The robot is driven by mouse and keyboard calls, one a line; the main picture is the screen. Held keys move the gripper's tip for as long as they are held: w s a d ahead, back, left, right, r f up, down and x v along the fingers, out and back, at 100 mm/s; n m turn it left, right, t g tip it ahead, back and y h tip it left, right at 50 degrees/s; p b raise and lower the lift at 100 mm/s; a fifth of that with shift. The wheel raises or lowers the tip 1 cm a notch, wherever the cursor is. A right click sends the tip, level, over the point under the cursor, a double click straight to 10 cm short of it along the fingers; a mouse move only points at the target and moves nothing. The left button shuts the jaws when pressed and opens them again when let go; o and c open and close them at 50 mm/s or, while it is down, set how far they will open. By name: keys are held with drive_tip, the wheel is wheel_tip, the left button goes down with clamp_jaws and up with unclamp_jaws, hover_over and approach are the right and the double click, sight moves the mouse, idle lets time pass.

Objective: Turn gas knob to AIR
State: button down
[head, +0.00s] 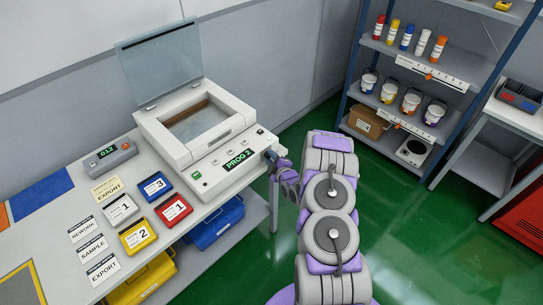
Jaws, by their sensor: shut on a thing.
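The white machine (205,135) stands on the bench with its clear lid raised. Its front panel display (239,158) reads PROG 2. My gripper (273,159) is at the right end of this panel, shut on what appears to be the gas knob. The knob is mostly hidden by the gripper. Its pointer and any AIR marking cannot be read in this view. My arm reaches in from the lower right.
A small grey unit with a display (110,157) sits left of the machine. Red (174,210), blue (156,187), yellow (137,236) and white (119,208) labelled boxes lie in front, near several cards. Blue (215,224) and yellow bins (142,281) sit below. Shelves (418,80) stand behind; green floor is clear.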

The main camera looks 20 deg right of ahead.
drive_tip(key=shift+s+a+f+n+t+h+p, duration=0.1)
drive_tip(key=shift+n+t+h+p, duration=0.2)
drive_tip(key=shift+n, duration=0.6)
drive_tip(key=shift+w+a+f+n+t+y+p, duration=0.15)
drive_tip(key=shift+n+t, duration=0.3)
drive_tip(key=shift+n, duration=0.45)
drive_tip(key=shift+s+d+f+n+t+h+p, duration=0.15)
drive_tip(key=shift+n+t+h+p, duration=0.15)
drive_tip(key=shift+n, duration=0.6)
drive_tip(key=shift+a, duration=0.1)
drive_tip(key=c, duration=0.9)
unclamp_jaws()
drive_tip(key=shift+r, duration=0.1)
drive_tip(key=shift+o, duration=0.2)
drive_tip(key=s+p, duration=0.2)
drive_tip(key=s, duration=1.5)
drive_tip(key=shift+a, duration=0.35)
drive_tip(key=shift+s, duration=0.1)
